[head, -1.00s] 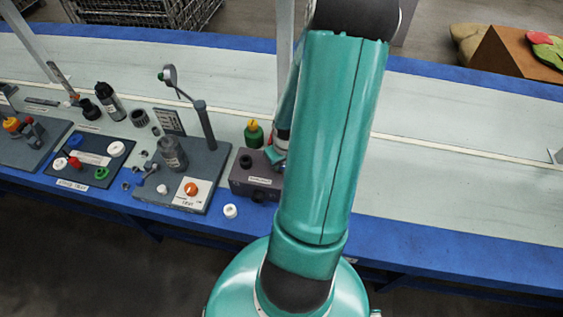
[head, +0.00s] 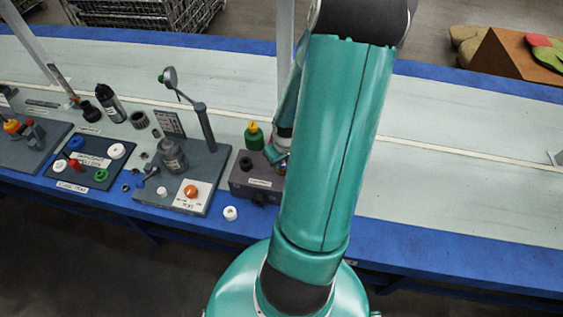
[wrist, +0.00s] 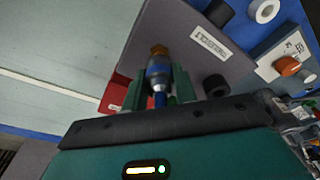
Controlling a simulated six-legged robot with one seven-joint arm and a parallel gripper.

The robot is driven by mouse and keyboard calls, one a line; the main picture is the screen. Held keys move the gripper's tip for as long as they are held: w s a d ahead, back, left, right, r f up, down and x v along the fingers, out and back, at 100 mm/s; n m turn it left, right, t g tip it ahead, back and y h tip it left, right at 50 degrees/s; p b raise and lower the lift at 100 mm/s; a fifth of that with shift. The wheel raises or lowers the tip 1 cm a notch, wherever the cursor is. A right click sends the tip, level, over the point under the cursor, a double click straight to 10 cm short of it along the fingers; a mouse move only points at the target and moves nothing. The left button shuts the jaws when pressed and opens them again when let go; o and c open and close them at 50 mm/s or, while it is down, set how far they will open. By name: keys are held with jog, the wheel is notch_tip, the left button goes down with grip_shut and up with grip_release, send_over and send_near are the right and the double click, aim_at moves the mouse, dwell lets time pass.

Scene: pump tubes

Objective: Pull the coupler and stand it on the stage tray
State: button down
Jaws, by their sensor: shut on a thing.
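In the wrist view, the coupler (wrist: 158,70), a blue and silver cylinder with an orange-brown end, sits between the two green fingers of my gripper (wrist: 160,88). The fingers are shut on it, beside the grey-purple pump box (wrist: 185,35). I cannot tell whether the coupler is still joined to the box. In the head view, my gripper (head: 278,156) is at the box's right end, mostly hidden by my arm.
Between tray and box stands a grey station (head: 190,150) with a tall post and an orange button (head: 191,191). A yellow-green bottle (head: 254,136) stands behind the box. A white ring (head: 230,213) lies at the front edge. The bench right of my arm is clear.

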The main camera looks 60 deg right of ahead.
jog(key=shift+r, duration=1.55)
